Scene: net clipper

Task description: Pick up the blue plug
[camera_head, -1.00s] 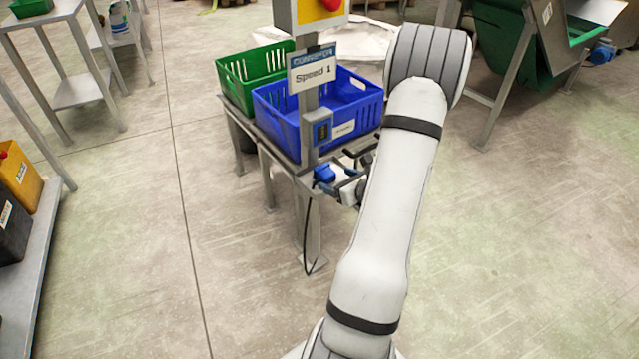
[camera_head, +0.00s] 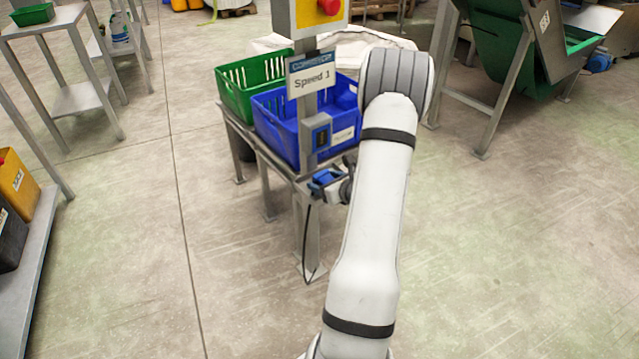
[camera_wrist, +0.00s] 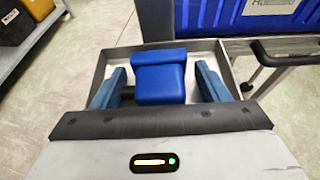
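The blue plug (camera_wrist: 160,84) shows in the middle of the wrist view, a blocky shape with a wider far end. It lies over a grey metal tray-like surface (camera_wrist: 201,48). My gripper (camera_wrist: 160,92) is open, with one blue finger on the left and one on the right of the plug. A gap shows on both sides, so neither finger visibly touches it. The plug's near end is hidden by my gripper's body.
A black cable (camera_head: 307,240) hangs below.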

